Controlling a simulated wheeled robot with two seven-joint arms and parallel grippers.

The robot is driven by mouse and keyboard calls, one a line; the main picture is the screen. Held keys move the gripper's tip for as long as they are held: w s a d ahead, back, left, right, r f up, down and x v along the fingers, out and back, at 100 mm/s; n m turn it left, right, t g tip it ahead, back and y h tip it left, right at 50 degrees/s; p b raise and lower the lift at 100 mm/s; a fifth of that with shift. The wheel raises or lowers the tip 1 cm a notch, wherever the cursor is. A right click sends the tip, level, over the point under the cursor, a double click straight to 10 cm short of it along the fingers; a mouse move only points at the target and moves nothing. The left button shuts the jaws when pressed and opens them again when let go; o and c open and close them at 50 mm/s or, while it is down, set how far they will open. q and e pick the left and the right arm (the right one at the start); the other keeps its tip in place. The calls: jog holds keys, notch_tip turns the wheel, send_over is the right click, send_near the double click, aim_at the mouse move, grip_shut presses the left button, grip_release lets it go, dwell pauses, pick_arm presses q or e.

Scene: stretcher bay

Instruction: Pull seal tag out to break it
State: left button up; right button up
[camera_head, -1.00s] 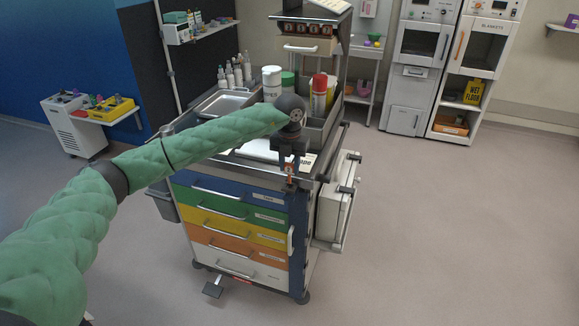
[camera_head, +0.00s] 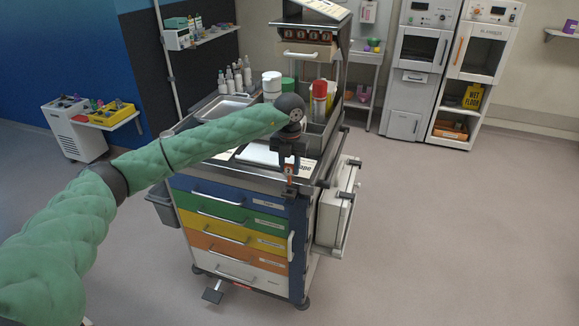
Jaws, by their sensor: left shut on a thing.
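The emergency cart (camera_head: 240,205) stands in the middle, with blue, green, yellow, orange and white drawers. My left arm reaches in from the left, and its gripper (camera_head: 290,167) points down at the cart's front right top corner, in front of the blue drawer's right end. It is shut on a small orange-red piece, apparently the seal tag (camera_head: 290,170). The jaws hide most of the tag, and I cannot tell whether it is whole or broken. My right gripper is not in view.
Bottles and cans (camera_head: 272,87) stand on the cart top. A white case (camera_head: 335,210) hangs on its right side, and a pedal (camera_head: 213,292) sticks out at its lower front. A white side cart (camera_head: 75,128) stands at left. The floor at right is clear.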

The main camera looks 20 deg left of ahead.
pick_arm(q)
jog(key=shift+r, duration=1.5)
